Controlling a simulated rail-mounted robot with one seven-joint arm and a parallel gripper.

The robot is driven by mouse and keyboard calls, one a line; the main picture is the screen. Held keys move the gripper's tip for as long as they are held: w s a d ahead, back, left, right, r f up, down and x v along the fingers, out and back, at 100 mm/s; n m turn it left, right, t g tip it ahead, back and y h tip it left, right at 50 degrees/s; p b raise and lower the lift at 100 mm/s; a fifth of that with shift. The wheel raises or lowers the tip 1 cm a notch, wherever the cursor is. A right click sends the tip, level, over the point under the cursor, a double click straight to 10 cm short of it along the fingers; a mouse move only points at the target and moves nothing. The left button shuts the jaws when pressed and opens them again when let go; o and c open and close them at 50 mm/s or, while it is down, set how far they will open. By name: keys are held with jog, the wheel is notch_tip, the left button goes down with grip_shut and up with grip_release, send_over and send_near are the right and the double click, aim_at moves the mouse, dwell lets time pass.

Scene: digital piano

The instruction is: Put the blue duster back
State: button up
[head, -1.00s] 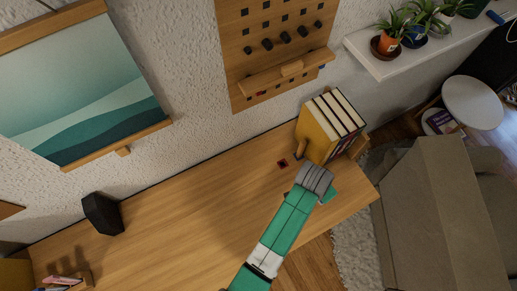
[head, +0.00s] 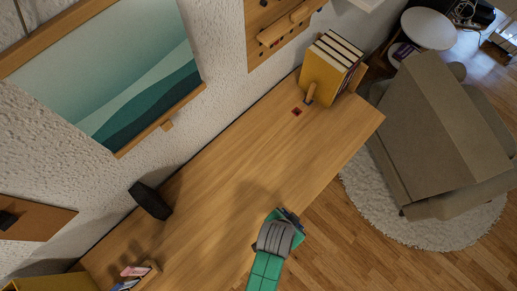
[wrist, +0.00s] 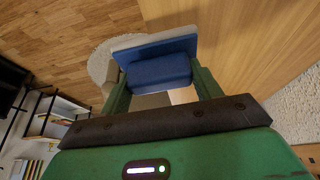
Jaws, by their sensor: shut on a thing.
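The blue duster (wrist: 160,70) is a blue block with a paler blue-grey pad, seen in the wrist view between my two green fingers. My gripper (wrist: 158,76) is shut on it. In the head view my gripper (head: 284,222) is at the front edge of the wooden desk (head: 245,150). The arm's end mostly hides the duster there; only a dark sliver shows beside the fingers. I cannot tell the exact height above the desk.
Upright books (head: 328,68) with a wooden bookend stand at the desk's far right. A small red-and-dark square (head: 297,111) lies near them. A black speaker (head: 150,200) stands by the wall. A small holder (head: 137,275) with pink and blue items is lower left. The middle desk is clear.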

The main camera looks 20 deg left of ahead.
jog(key=shift+s+r, duration=0.1)
jog(key=shift+s, duration=0.55)
jog(key=w+a, duration=0.2)
jog(key=w, duration=0.3)
jog(key=w+a+f, duration=0.1)
jog(key=w+a, duration=0.1)
jog(key=w, duration=0.3)
jog(key=w+a, duration=0.2)
jog(key=w, duration=0.2)
jog(key=shift+w+f, duration=0.25)
jog(key=shift+w, duration=0.15)
jog(key=shift+w+a+f, duration=0.1)
jog(key=shift+w+f, duration=0.1)
jog(key=shift+f, duration=1.55)
jog(key=shift+f, duration=0.2)
jog(key=o, duration=1)
jog(key=shift+o, duration=0.2)
jog(key=shift+r, duration=0.1)
